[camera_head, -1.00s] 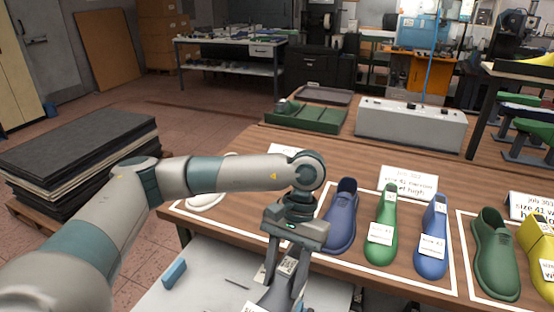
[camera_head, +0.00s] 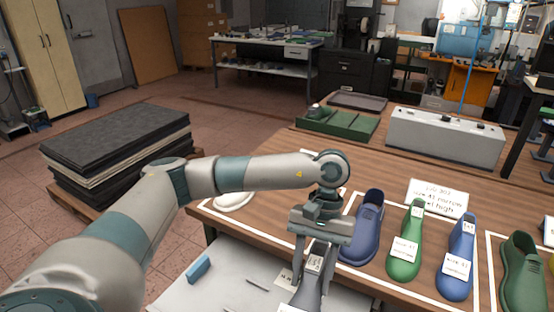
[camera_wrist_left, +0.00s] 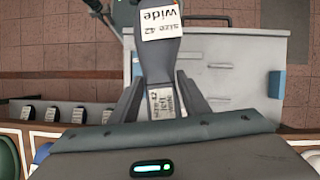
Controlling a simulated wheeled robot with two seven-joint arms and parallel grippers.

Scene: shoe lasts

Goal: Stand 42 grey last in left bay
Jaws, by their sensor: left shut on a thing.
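My left gripper (camera_head: 318,258) is shut on the grey last (camera_head: 312,282), in front of the table's near edge and over a pale grey surface. The last's lower end is cut off by the head view's bottom edge. In the left wrist view the grey last (camera_wrist_left: 161,58) sits between the fingers (camera_wrist_left: 160,98), with a label reading "size 42 wide" and a second label nearer the palm. White outlines mark bays on the wooden table; the left part of the outlined area (camera_head: 215,217) is partly hidden by my arm and gripper. My right gripper is out of view.
A blue shoe (camera_head: 364,228), a green last (camera_head: 405,240) and a blue last (camera_head: 459,258) stand right of my gripper, before a job card (camera_head: 438,197).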

